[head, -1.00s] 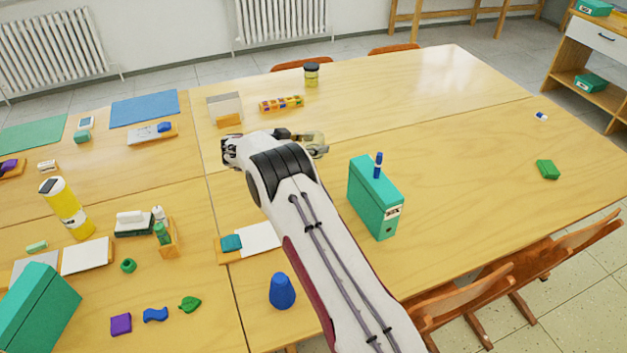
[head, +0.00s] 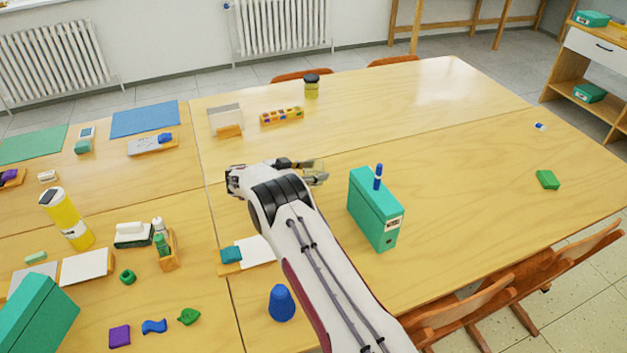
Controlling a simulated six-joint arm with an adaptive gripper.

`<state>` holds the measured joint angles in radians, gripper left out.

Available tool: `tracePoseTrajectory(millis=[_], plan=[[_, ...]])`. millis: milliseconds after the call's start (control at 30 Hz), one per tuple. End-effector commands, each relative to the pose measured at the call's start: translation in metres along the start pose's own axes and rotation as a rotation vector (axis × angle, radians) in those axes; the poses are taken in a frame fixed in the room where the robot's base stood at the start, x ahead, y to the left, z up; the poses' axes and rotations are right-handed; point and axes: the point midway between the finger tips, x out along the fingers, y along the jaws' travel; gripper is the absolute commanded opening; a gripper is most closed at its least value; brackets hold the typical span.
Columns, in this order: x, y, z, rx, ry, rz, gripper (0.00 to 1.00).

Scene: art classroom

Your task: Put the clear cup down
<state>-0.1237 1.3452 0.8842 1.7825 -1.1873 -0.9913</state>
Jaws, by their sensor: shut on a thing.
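My gripper (head: 312,174) shows beyond the end of my white and black arm, over the middle of the table, left of the teal box. It is shut on the clear cup (head: 320,167), a small see-through shape at the jaws. My wrist hides part of the jaws, and the cup's outline is faint. I cannot tell whether the cup's base touches the wooden table (head: 440,130) or hangs above it.
A teal box (head: 372,222) with a blue marker (head: 378,177) on top stands right of my gripper. Beyond it are a yellow jar (head: 312,90) and a tray of coloured blocks (head: 281,116). A blue cone (head: 281,303) stands nearer. The table's right side is mostly clear.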

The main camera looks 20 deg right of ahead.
Motion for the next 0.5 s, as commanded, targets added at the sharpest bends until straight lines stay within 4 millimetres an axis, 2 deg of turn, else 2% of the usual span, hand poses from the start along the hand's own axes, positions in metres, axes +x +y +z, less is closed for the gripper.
tracePoseTrajectory(millis=[167,500], plan=[[0.001,0.000,0.003,-0.001,0.000,0.000,0.23],[0.012,0.001,0.030,-0.001,0.000,0.001,0.23]])
